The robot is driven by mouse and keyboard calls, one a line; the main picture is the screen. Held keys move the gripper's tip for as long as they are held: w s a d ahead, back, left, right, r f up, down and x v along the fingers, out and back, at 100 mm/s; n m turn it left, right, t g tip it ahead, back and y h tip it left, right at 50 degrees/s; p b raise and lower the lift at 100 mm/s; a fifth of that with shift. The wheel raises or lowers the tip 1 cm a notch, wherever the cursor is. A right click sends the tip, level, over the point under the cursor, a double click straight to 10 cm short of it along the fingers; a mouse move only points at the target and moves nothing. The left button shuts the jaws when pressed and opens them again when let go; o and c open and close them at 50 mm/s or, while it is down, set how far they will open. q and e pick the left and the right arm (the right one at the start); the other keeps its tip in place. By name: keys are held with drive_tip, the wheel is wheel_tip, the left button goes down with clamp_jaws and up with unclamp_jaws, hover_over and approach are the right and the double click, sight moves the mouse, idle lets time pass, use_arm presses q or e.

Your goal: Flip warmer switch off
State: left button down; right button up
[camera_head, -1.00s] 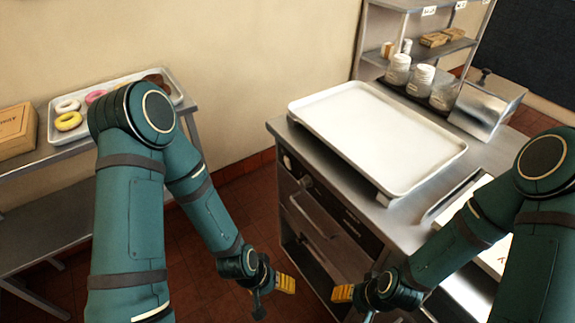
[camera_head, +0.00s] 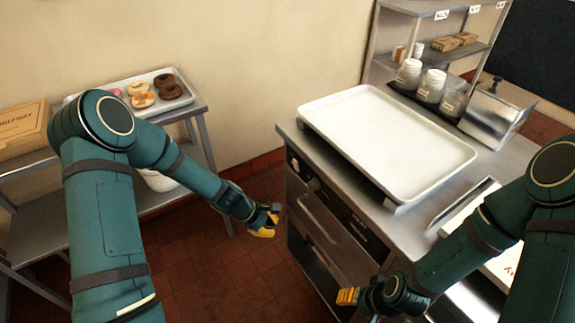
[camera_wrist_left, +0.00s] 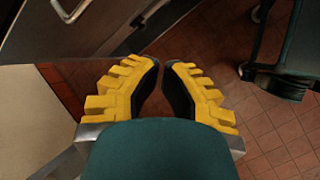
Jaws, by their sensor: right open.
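The warmer (camera_head: 328,215) is a steel cabinet under the counter, with a dark control panel and drawers with bar handles. Small round controls (camera_head: 294,164) sit near its upper left front corner; which one is the switch is too small to tell. My left gripper (camera_head: 268,224) is left of the cabinet front, apart from it and over the floor. Its yellow fingers (camera_wrist_left: 163,62) show nothing between them in the left wrist view, with a narrow gap at the tips. My right gripper (camera_head: 347,296) is open and empty, low in front of the cabinet.
A large white tray (camera_head: 388,187) sits on the counter above the warmer. Cups (camera_head: 432,85) and a steel container (camera_head: 492,112) stand behind it. At left, a side table holds a donut tray (camera_head: 187,82) and a cardboard box (camera_head: 22,132). Open tiled floor lies between.

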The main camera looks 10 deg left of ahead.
use_arm(q)
drive_tip(key=w+a+r+n+t+h, duration=0.2)
drive_tip(key=w+a+r+n+t, duration=0.2)
drive_tip(key=w+a+r+n, duration=0.4)
drive_tip(key=w+r+n, duration=0.1)
drive_tip(key=w+r, duration=0.1)
drive_tip(key=w, duration=0.2)
drive_tip(key=shift+w+n+t, duration=0.15)
drive_tip(key=shift+n+t, duration=0.15)
drive_tip(key=shift+n, duration=0.1)
drive_tip(key=shift+f, duration=0.1)
drive_tip(key=b, duration=0.1)
approach(295, 167)
drive_tip(key=w+f, duration=0.1)
drive_tip(key=w+d+f, duration=0.1)
drive_tip(key=f, duration=0.1)
drive_tip(key=d+f, duration=0.1)
drive_tip(key=shift+w+d+f, duration=0.2)
drive_tip(key=shift+w+f, duration=0.05)
drive_tip(key=shift+w, duration=0.15)
drive_tip(key=shift+w+d+r, duration=0.1)
drive_tip(key=shift+w+d, duration=0.4)
